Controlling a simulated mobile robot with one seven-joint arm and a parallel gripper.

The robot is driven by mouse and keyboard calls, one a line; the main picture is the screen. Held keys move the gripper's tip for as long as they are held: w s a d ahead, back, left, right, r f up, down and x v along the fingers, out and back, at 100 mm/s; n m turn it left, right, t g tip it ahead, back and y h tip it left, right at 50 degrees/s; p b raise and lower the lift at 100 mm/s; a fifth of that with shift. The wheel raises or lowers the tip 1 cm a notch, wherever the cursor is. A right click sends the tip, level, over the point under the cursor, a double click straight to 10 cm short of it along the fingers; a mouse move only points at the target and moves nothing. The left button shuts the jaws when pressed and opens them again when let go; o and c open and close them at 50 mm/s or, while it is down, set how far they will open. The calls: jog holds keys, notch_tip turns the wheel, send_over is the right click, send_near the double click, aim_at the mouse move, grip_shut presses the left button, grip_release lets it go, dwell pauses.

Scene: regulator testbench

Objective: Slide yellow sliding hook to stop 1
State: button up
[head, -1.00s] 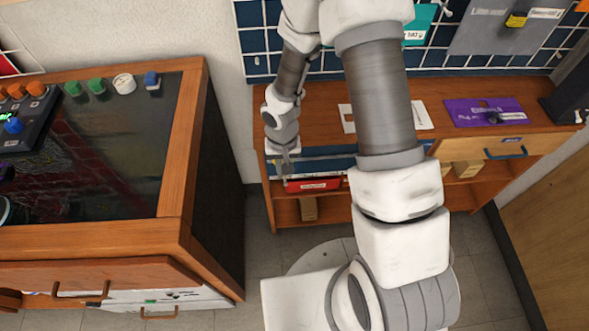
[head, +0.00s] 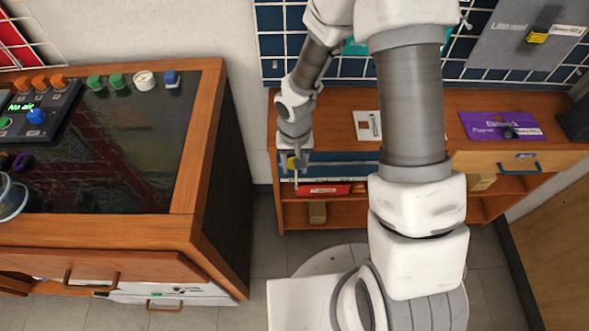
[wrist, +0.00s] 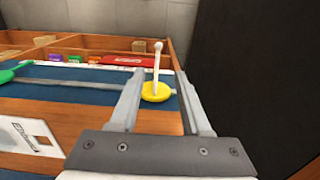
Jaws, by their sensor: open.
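The yellow sliding hook (wrist: 155,92) is a round yellow base with a pale upright peg ending in a small ball. It sits on a thin grey rail (wrist: 80,83) along a blue panel. My gripper (wrist: 157,76) is open, with one finger on each side of the hook. I cannot tell whether either finger touches it. In the head view the hook is a small yellow patch (head: 291,162) at my gripper (head: 296,172), partly covered by it. A green piece (wrist: 8,75) shows at the rail's left end. No marking for stop 1 is readable.
A red box (head: 322,190) lies on the shelf below the panel; several small coloured boxes stand beside it in the wrist view. A dark cabinet side (wrist: 250,70) rises close on the right. A white card (wrist: 28,136) lies on the wooden top at left.

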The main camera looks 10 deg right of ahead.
notch_tip(320, 180, up, 14)
jog(key=p, duration=0.3)
jog(key=shift+f, duration=0.15)
notch_tip(320, 180, up, 17)
jog(key=t+p, duration=0.2)
jog(key=t, duration=0.1)
send_over(295, 179)
jog(key=s+d, duration=0.4)
jog(key=d, duration=0.2)
jog(key=s+d+r+n+t+p, duration=0.1)
jog(key=s+d+r+t+p, duration=0.1)
jog(key=s+r, duration=0.8)
jog(key=shift+d+r+t, duration=0.25)
jog(key=shift+d+t, duration=0.05)
jog(key=shift+d, duration=0.3)
